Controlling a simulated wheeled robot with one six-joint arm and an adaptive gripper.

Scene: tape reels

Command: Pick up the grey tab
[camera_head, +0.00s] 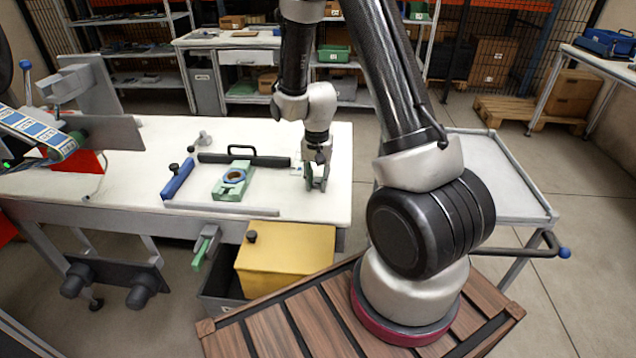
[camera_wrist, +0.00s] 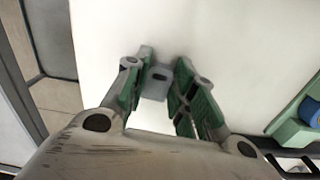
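The grey tab (camera_wrist: 155,86) is a small light-grey piece with a dark slot, seen in the wrist view on the white tabletop (camera_wrist: 230,45). My gripper (camera_wrist: 163,62) is open, its two green-padded fingers on either side of the tab. In the head view my gripper (camera_head: 316,180) points down near the right end of the white table. The tab is not clear there.
A green fixture with a blue ring (camera_head: 231,182) stands left of my gripper. A blue bar (camera_head: 179,179) and a black-handled bar (camera_head: 243,158) lie on the table, with a grey strip (camera_head: 222,209) along its front. A yellow box (camera_head: 285,258) stands below the front edge.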

